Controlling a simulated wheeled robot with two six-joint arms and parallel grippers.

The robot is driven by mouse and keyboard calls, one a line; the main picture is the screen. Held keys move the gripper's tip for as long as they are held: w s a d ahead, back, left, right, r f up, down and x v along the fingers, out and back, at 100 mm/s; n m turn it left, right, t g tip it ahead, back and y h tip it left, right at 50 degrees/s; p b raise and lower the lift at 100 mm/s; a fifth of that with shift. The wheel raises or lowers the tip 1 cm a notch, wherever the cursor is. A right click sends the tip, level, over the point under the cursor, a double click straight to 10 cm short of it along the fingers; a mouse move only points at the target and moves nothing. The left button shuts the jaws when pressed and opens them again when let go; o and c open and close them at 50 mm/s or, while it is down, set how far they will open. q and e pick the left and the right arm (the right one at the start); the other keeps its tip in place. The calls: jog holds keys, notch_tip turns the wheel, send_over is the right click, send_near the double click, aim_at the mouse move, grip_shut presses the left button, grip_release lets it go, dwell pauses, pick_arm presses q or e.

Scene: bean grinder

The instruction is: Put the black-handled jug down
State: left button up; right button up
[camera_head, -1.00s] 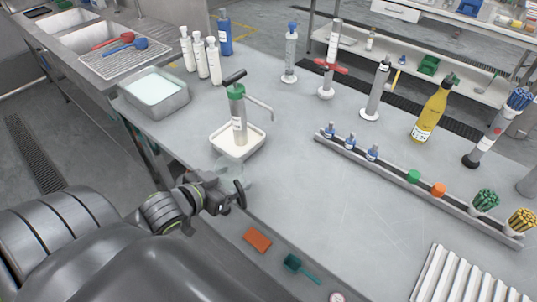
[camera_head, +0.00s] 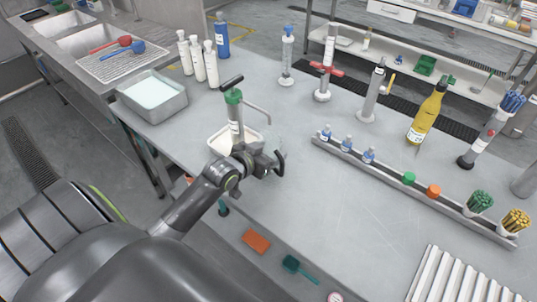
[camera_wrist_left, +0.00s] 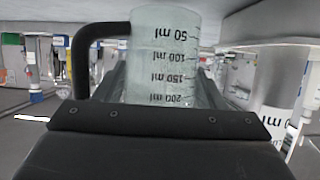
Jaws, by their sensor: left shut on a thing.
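The clear jug fills the upper middle of the left wrist view (camera_wrist_left: 165,60), with its ml marks facing me. Its black handle (camera_wrist_left: 84,62) sticks out to the left there. My left gripper (camera_head: 262,157) is shut on the jug's body. In the head view the gripper hides most of the jug; only a faint clear part (camera_head: 273,144) and the black handle (camera_head: 281,163) show. The jug is over the grey table (camera_head: 330,200), just right of the white tray. I cannot tell whether its base touches the table. My right gripper is not in view.
A long rack (camera_head: 395,185) with small bottles and caps lies to the right. A metal tub (camera_head: 152,97) stands at the left. The table between gripper and rack is clear.

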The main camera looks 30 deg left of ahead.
pick_arm(q)
jog(key=shift+f, duration=0.85)
jog(key=shift+f, duration=0.2)
jog(key=o, duration=1)
jog(key=shift+r, duration=0.2)
jog(key=v, duration=1.2)
jog(key=shift+s+f, duration=0.1)
